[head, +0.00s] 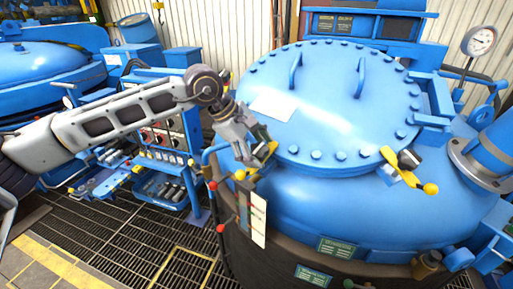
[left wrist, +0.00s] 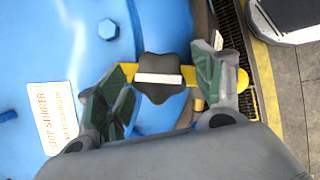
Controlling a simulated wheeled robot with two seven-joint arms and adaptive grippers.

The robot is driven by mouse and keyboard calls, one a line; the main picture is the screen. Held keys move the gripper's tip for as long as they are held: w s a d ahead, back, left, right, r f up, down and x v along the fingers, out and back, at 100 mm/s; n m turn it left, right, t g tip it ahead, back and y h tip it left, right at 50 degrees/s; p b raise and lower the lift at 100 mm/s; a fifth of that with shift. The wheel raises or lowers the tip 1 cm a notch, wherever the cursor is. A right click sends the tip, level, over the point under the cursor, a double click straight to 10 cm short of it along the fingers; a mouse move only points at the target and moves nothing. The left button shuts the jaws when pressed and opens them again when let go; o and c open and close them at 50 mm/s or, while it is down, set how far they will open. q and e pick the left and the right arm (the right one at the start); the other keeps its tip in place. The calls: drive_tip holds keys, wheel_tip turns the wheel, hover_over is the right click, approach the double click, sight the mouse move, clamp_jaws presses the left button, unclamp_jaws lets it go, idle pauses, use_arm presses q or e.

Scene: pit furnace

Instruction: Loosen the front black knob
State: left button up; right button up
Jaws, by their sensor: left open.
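A black lobed knob (left wrist: 158,68) with a pale bar across its top sits on a yellow clamp piece (left wrist: 188,74) at the lid's edge. My left gripper (left wrist: 165,85) is open, with one green-padded finger on each side of this knob; whether either touches it I cannot tell. In the head view my left gripper (head: 257,150) is at the front left of the blue lid (head: 325,105) and hides most of that knob. A second black knob (head: 408,158) stands on a yellow clamp (head: 400,172) at the lid's right edge. My right gripper is out of view.
Two raised blue handles (head: 361,78) and a white label (head: 272,107) are on the lid, with bolts around its rim. A grated floor (head: 140,235) lies front left.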

use_arm(q)
drive_tip(key=c, duration=1)
